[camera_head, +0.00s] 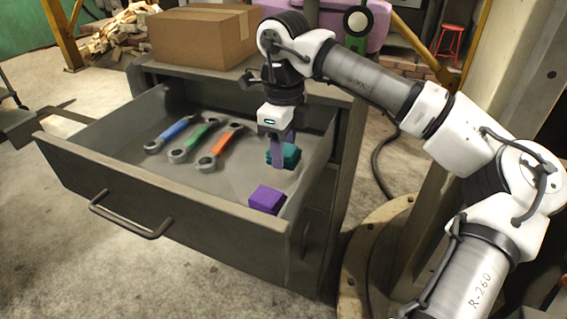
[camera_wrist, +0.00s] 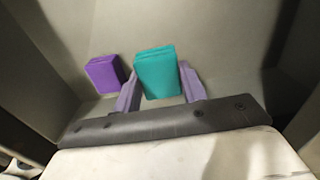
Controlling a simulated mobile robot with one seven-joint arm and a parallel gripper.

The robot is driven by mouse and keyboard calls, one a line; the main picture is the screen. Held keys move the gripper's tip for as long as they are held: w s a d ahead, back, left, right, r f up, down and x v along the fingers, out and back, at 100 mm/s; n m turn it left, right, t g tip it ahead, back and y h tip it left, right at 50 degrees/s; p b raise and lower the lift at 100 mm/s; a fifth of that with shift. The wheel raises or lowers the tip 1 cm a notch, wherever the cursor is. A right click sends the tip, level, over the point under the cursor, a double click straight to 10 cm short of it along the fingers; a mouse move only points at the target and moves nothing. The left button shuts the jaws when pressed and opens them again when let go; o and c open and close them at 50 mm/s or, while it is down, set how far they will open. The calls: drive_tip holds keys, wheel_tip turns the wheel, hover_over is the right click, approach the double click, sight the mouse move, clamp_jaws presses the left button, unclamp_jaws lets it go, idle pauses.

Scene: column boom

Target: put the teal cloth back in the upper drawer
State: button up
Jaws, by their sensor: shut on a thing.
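The upper drawer (camera_head: 150,192) of a grey cabinet is pulled open. My gripper (camera_head: 279,155) points down inside the drawer, near its right side wall. It is shut on the teal cloth (camera_head: 291,155), a small folded block. In the wrist view the teal cloth (camera_wrist: 157,72) sits between the two purple-grey fingers (camera_wrist: 159,88). Whether the cloth touches the drawer floor I cannot tell. Part of the cloth is hidden behind a finger in the head view.
A purple block (camera_head: 266,199) lies in the drawer's front right corner, left of the cloth in the wrist view. Blue (camera_head: 172,133), green (camera_head: 194,141) and orange (camera_head: 220,147) wrenches lie at left and middle. A cardboard box (camera_head: 200,38) stands on the cabinet top.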

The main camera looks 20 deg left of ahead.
drive_tip(key=shift+f, duration=1.95)
drive_tip(key=shift+f, duration=0.15)
drive_tip(key=o, duration=0.9)
wheel_tip(320, 180, up, 12)
drive_tip(key=shift+r+p, duration=0.2)
drive_tip(key=shift+p, duration=0.25)
